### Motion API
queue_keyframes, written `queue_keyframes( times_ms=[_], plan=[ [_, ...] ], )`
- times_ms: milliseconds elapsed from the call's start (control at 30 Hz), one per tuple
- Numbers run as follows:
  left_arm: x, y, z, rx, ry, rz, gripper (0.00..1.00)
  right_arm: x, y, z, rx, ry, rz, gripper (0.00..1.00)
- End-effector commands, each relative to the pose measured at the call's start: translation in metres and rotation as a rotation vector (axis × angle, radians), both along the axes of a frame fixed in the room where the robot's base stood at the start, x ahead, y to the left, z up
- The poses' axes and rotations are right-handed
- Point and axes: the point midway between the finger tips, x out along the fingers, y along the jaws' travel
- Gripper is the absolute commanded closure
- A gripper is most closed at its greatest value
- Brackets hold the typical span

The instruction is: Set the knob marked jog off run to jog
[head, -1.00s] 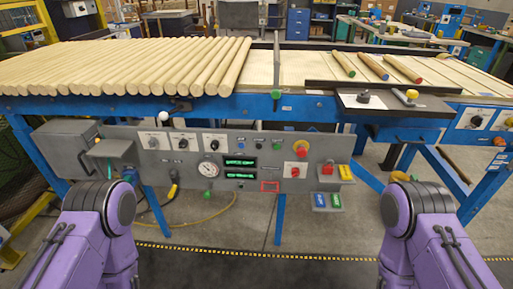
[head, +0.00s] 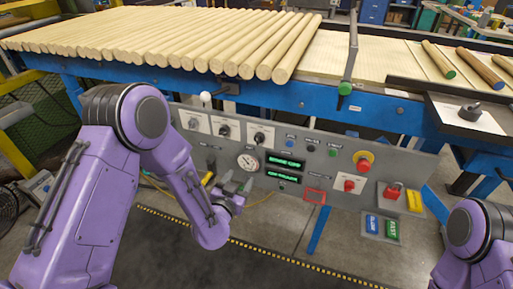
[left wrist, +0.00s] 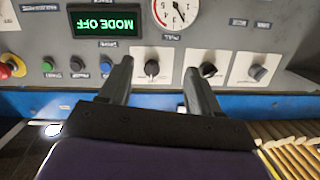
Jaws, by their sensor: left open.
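Three knobs on white plates sit in a row on the grey panel: a grey knob (head: 193,123), a black middle knob (head: 225,130) and a black right knob (head: 260,137). Their lettering is too small to read, so I cannot tell which is marked jog off run. My left gripper (head: 237,188) is in front of the panel, below this row. In the left wrist view the open left gripper (left wrist: 157,72) points at the panel, with one black knob (left wrist: 152,68) appearing between its fingertips and another (left wrist: 208,70) beside the right finger. Contact is not visible. My right gripper is out of view.
A round gauge (head: 248,162), green displays (head: 285,162), a red-yellow emergency button (head: 364,161) and a red knob (head: 348,185) share the panel. Wooden rods (head: 160,40) lie on the conveyor above. A white ball-topped lever (head: 206,98) stands above the knobs.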

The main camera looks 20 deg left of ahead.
Motion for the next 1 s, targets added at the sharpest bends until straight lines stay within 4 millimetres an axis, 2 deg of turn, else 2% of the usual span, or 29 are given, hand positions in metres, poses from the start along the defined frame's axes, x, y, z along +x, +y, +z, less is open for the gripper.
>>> queue_keyframes(
  times_ms=[33,67,167,600,767,967,1000],
  plan=[
    [0.015,-0.006,0.021,0.032,-0.084,-0.019,0.37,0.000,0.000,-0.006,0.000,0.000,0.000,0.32],
    [0.021,-0.008,0.032,0.050,-0.121,-0.026,0.37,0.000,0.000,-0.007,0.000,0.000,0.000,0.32],
    [0.035,-0.012,0.050,0.077,-0.177,-0.035,0.37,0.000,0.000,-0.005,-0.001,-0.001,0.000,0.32],
    [0.120,-0.013,0.050,0.080,-0.173,-0.033,0.37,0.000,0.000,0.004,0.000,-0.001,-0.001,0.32],
    [0.132,-0.013,0.049,0.080,-0.171,-0.033,0.37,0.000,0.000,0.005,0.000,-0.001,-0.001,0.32],
    [0.133,-0.013,0.049,0.080,-0.170,-0.033,0.37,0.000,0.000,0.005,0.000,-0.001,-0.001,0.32],
    [0.133,-0.013,0.049,0.080,-0.169,-0.034,0.41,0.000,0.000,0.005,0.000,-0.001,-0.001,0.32]
  ],
)
